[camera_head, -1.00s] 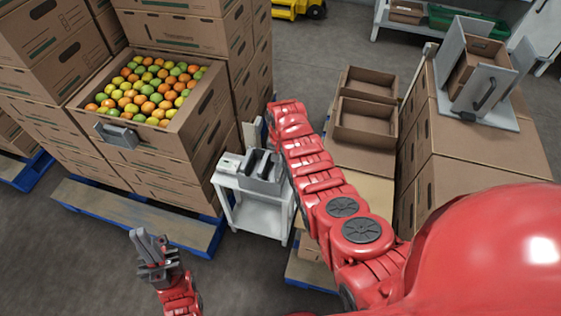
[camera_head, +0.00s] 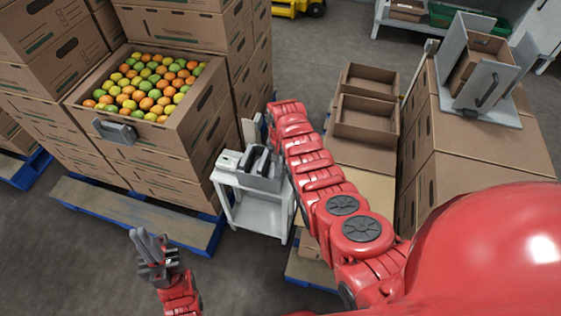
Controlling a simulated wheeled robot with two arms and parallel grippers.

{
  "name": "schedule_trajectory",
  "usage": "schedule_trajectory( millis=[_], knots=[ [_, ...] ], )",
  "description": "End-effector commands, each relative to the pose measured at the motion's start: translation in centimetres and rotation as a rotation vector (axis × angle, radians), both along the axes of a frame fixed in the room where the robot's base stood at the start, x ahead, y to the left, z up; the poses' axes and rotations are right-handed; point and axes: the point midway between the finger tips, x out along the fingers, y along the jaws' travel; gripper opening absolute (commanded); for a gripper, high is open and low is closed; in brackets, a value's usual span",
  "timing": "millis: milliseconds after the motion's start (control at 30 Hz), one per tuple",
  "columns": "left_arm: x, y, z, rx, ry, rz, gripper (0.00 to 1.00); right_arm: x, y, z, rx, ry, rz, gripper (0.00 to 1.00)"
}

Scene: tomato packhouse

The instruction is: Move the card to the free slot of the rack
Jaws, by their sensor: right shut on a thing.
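The grey rack (camera_head: 266,181) stands on a small white stand in the middle of the head view. Dark upright pieces show in it; I cannot tell the free slot from a filled one. My right arm reaches across to the rack's right side. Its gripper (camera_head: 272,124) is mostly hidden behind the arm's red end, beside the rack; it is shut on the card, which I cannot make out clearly. My left gripper (camera_head: 152,247) is low at the left, well away from the rack. Its fingers are apart and nothing shows between them.
The white stand (camera_head: 240,212) also bears a small pale device (camera_head: 229,161). An open carton of tomatoes (camera_head: 188,128) and stacked cartons are on the left, on a blue pallet (camera_head: 140,222). Open trays (camera_head: 367,120) and more cartons are on the right.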

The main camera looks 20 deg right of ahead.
Motion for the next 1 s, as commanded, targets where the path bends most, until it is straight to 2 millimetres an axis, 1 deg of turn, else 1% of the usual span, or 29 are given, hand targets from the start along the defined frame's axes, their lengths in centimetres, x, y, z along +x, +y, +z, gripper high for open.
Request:
schedule_trajectory(
  millis=[367, 667, 700, 767, 800, 867, 1000],
  knots=[
    [0.0, 0.0, -1.2, 0.0, 0.0, 0.0, 0.0, 0.0, 0.0, -1.4, 0.0, 0.0, 0.0, 0.0],
    [0.0, 0.0, -1.1, 0.0, 0.0, 0.0, 0.0, 0.0, 0.0, -1.4, 0.0, 0.0, 0.0, 0.0],
    [0.0, 0.0, -1.1, 0.0, 0.0, 0.0, 0.0, 0.0, 0.0, -1.4, 0.0, 0.0, 0.0, 0.29],
    [0.0, 0.0, -1.1, 0.0, 0.0, 0.0, 0.0, 0.0, 0.0, -1.4, 0.0, 0.0, 0.0, 0.39],
    [0.0, 0.0, -1.1, 0.0, 0.0, 0.0, 0.0, 0.0, 0.0, -1.4, 0.0, 0.0, 0.0, 0.47],
    [0.0, 0.0, -1.1, 0.0, 0.0, 0.0, 0.0, 0.0, 0.0, -1.4, 0.0, 0.0, 0.0, 0.56],
    [0.0, 0.0, -1.1, 0.0, 0.0, 0.0, 0.0, 0.0, 0.0, -1.4, 0.0, 0.0, 0.0, 0.56]
  ],
)
